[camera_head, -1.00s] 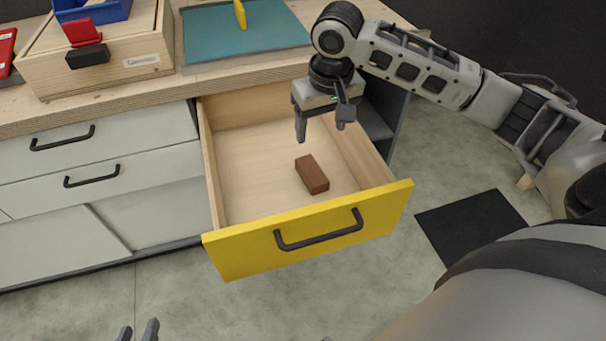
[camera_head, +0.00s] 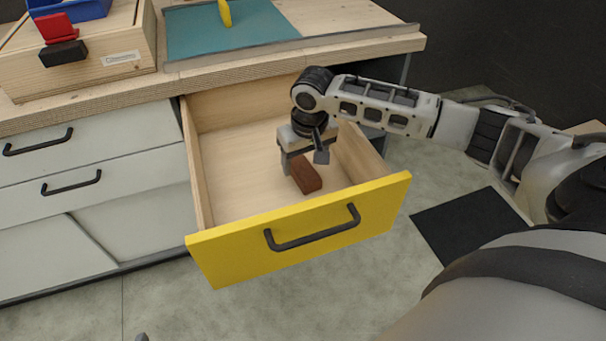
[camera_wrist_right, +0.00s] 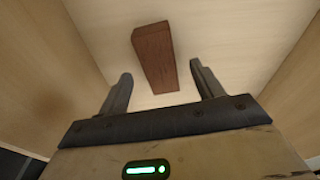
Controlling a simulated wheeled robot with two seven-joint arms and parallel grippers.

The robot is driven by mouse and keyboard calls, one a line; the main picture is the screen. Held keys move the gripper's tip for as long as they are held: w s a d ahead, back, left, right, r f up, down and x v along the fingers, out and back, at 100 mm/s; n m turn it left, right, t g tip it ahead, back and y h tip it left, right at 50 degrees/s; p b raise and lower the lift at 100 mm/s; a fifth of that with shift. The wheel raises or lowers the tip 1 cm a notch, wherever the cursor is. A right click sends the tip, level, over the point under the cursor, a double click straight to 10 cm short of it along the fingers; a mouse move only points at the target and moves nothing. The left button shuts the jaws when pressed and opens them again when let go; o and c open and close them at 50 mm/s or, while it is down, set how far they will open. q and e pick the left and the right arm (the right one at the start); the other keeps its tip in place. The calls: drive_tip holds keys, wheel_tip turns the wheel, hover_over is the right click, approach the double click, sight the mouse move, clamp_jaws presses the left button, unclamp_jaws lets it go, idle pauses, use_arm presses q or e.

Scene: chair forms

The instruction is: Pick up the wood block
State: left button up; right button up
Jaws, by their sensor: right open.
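The wood block (camera_head: 306,176) is a reddish-brown rectangular block lying on the floor of the open drawer (camera_head: 240,178). My right gripper (camera_head: 303,164) is inside the drawer, just above and behind the block in the head view. In the right wrist view the block (camera_wrist_right: 155,56) lies beyond and between the two spread fingers of the right gripper (camera_wrist_right: 161,84), with nothing held. Only a small tip of my left gripper (camera_head: 142,337) shows at the bottom edge of the head view, so its jaws cannot be judged.
The drawer's yellow front (camera_head: 300,232) with a dark handle (camera_head: 315,232) faces me, and its side walls stand close around the right gripper.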

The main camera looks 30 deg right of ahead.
sight(303, 173)
drive_tip(key=shift+w+f, duration=0.25)
drive_tip(key=shift+f, duration=0.6)
drive_tip(key=shift+w+f, duration=0.1)
drive_tip(key=shift+f, duration=0.5)
drive_tip(key=c, duration=1.1)
use_arm(q)
drive_tip(key=shift+w+d+f+g, duration=0.15)
drive_tip(key=shift+f, duration=0.35)
drive_tip(key=shift+w+d+f+g, duration=0.1)
drive_tip(key=shift+w+f+g, duration=0.05)
drive_tip(key=shift+f, duration=0.3)
